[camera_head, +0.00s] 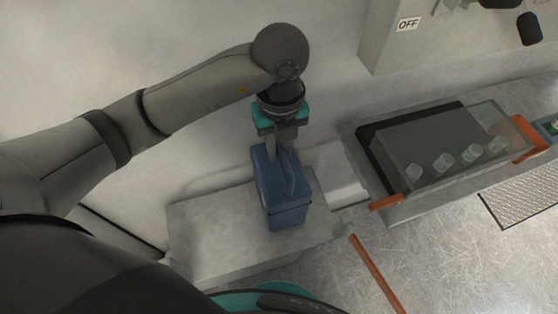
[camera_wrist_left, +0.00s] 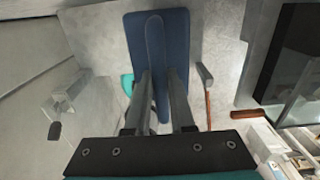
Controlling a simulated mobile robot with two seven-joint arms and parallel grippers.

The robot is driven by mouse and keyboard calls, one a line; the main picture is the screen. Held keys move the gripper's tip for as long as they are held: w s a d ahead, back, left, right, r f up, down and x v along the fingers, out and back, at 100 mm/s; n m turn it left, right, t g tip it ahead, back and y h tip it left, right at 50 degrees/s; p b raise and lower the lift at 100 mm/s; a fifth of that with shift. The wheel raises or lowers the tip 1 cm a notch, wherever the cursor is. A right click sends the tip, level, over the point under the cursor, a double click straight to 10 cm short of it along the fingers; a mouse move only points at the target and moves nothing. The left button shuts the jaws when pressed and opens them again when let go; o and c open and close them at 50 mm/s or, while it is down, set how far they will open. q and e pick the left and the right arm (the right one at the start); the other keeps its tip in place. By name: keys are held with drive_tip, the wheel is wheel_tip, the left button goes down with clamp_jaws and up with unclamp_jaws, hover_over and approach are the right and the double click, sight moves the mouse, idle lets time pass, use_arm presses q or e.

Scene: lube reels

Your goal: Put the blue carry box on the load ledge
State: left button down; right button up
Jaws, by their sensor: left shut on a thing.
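The blue carry box (camera_head: 286,214) is upright in the middle of the head view, with a raised handle along its top. My left gripper (camera_head: 283,150) comes down on it from above and is shut on the handle. In the left wrist view the two fingers (camera_wrist_left: 160,78) stand on either side of the handle of the blue box (camera_wrist_left: 178,30). The box is over the right part of a pale grey ledge (camera_head: 215,238); I cannot tell whether its base touches the ledge. My right gripper is not in view.
A machine tray with a clear cover (camera_head: 440,148) and orange end pieces (camera_head: 387,202) is to the right of the box. An orange rod (camera_head: 376,272) slants across the lower front. A wall cabinet with an OFF label (camera_head: 408,24) is at the back. The ledge's left part is bare.

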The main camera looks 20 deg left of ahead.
sight(279, 166)
use_arm(q)
drive_tip(key=shift+f+b, duration=0.6)
drive_tip(key=shift+f, duration=2.05)
drive_tip(key=shift+w+f, duration=0.15)
drive_tip(key=shift+w, duration=0.05)
drive_tip(key=shift+f, duration=0.15)
drive_tip(key=c, duration=0.8)
unclamp_jaws()
drive_tip(key=shift+a, duration=0.1)
drive_tip(key=shift+o, duration=0.2)
wheel_tip(279, 166, up, 12)
drive_tip(key=p, duration=0.3)
